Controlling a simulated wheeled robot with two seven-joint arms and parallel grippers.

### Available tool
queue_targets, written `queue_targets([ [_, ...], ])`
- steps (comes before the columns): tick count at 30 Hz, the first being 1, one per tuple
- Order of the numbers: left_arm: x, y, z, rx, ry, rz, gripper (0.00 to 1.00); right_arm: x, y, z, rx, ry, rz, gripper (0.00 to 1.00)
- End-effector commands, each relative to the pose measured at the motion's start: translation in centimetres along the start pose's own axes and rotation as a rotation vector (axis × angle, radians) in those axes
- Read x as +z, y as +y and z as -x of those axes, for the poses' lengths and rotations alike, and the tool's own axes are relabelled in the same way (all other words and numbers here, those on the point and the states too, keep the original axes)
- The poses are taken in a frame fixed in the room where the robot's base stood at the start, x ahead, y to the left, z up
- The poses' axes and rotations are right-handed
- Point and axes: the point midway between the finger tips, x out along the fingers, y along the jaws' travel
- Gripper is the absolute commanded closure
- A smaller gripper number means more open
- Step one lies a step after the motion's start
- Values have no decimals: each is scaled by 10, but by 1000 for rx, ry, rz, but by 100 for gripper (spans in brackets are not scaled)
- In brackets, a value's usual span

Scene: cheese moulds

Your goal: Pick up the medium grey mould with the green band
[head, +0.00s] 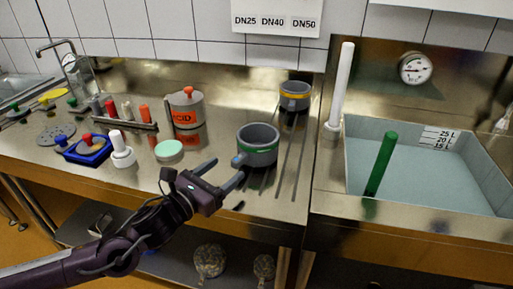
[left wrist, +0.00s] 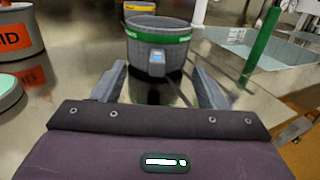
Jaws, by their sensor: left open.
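The medium grey mould (head: 259,152) with a green band stands upright on the steel counter (head: 222,172) in the head view. It also shows ahead of the gripper in the left wrist view (left wrist: 158,50), with a small blue-grey spout or tab facing me. My left gripper (head: 224,172) is open and empty, with its two fingers apart, just in front of and to the left of the mould. In the left wrist view the fingers (left wrist: 160,82) point toward the mould, which lies beyond their tips. My right gripper is not in view.
A grey mould with a yellow band (head: 295,98) stands behind. An ACID container (head: 186,110) and a mint-green disc (head: 169,151) are to the left. Thin rods (head: 292,155) lie right of the mould. A water basin (head: 428,170) with a green rod (head: 381,165) is further right.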

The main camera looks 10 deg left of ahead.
Motion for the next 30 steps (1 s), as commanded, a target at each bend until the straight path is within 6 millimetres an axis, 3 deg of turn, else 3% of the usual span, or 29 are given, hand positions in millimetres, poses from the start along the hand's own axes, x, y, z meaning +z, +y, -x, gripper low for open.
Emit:
queue_targets([
  [4, 1, 1, -15, 2, -1, 0, 34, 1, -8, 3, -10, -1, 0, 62],
  [12, 2, 2, -37, 2, -3, 3, 34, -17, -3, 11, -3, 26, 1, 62],
  [19, 0, 4, -66, 0, -2, 1, 34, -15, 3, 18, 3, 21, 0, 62],
  [28, -2, 3, -70, 0, 1, 0, 34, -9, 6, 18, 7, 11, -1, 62],
  [30, -2, 4, -70, 0, 1, 0, 43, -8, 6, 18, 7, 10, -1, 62],
])
